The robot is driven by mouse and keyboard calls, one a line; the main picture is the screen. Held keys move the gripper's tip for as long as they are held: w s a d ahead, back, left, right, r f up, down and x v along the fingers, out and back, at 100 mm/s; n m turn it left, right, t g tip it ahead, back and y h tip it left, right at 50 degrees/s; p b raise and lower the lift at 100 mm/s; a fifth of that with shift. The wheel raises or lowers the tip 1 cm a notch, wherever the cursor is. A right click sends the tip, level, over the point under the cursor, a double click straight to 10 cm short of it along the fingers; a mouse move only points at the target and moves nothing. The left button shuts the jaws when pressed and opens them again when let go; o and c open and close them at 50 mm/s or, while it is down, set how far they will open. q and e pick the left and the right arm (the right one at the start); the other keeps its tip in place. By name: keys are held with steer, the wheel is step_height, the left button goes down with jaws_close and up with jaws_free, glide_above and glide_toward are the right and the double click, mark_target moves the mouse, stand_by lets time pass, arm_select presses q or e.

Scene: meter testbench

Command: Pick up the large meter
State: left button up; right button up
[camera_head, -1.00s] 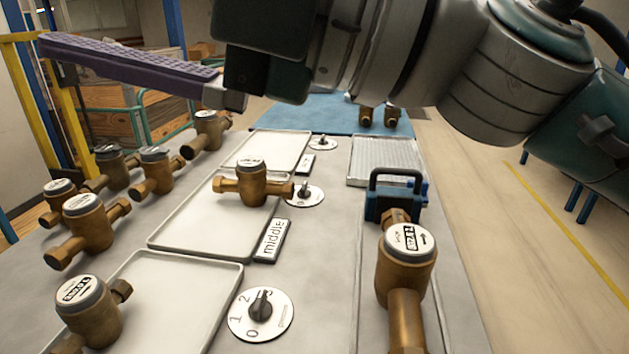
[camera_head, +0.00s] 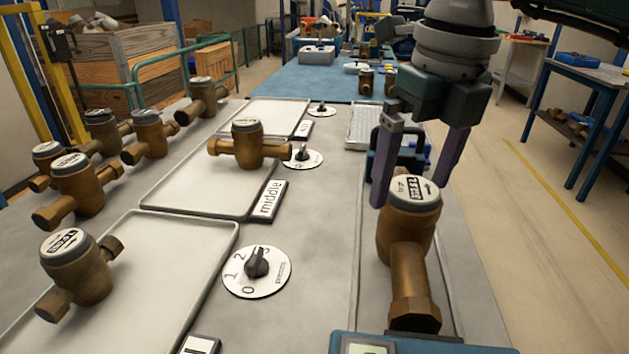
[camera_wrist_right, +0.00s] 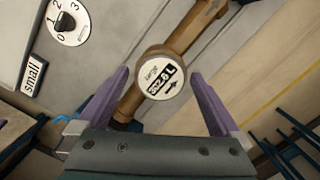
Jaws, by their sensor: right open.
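The large meter (camera_head: 411,240) is a brass body with a grey-rimmed white dial and a long pipe. It lies on the narrow strip at the right of the bench, its pipe towards me. My right gripper (camera_head: 412,200) is open above it, its purple fingers pointing down near the dial end. In the right wrist view the dial of the large meter (camera_wrist_right: 161,80) sits between the two spread fingers of the right gripper (camera_wrist_right: 165,90); no contact shows. My left gripper is not in view.
A blue clamp (camera_head: 398,160) stands just behind the large meter. A blue device (camera_head: 420,345) is at its near end. A middle tray (camera_head: 170,190) holds another brass meter (camera_head: 247,148). Several brass meters stand at the left. A dial knob (camera_head: 257,265) is left of the strip.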

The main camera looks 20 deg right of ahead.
steer(key=f, duration=0.5)
steer(key=shift+w+d, duration=0.1)
steer(key=shift+w, duration=0.1)
jaws_close()
steer(key=shift+r, duration=0.1)
stand_by(0.6)
